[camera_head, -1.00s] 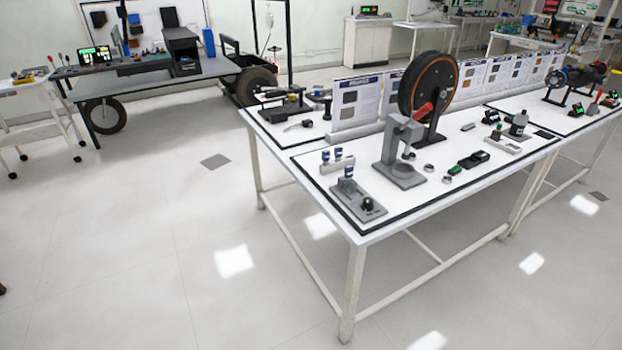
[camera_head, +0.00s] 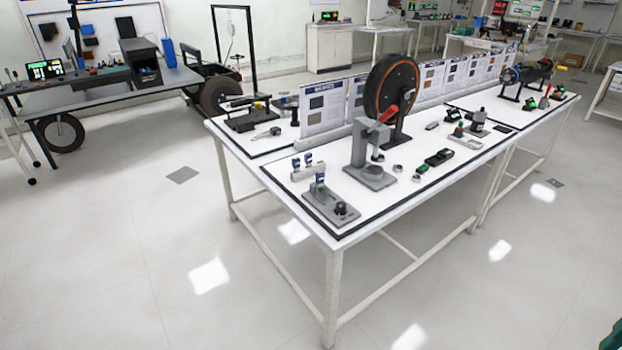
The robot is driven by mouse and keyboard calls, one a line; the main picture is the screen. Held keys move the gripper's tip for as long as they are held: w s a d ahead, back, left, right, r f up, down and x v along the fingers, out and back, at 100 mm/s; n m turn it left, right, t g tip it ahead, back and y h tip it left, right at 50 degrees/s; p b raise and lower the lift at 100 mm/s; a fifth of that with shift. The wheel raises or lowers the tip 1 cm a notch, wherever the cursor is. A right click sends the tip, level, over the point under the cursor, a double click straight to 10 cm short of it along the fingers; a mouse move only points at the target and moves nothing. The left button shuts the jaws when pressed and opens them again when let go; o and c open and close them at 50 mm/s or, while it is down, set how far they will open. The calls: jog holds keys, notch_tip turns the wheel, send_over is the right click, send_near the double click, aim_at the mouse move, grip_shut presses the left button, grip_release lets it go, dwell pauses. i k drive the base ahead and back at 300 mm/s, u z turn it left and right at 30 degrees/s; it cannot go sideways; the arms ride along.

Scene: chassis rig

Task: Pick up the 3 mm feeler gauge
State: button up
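I cannot make out a 3 mm feeler gauge for certain at this distance. Small blue-and-white pieces stand upright in a grey block (camera_head: 307,171) near the left end of the long white table (camera_head: 318,231). Another such piece (camera_head: 320,183) stands on a grey plate with a black knob (camera_head: 333,206) at the table's near corner. I cannot tell whether any of these is the gauge. My gripper is not in view.
A grey press stand (camera_head: 369,175) and a large black wheel (camera_head: 392,88) stand on the table, with upright info boards (camera_head: 322,104) behind. A dark bench (camera_head: 99,84) stands at the back left. The floor before the table is clear. Something green (camera_head: 614,337) shows at the lower right edge.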

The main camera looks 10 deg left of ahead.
aim_at(320, 175)
jog(key=z, duration=0.05)
jog(key=i, duration=0.9)
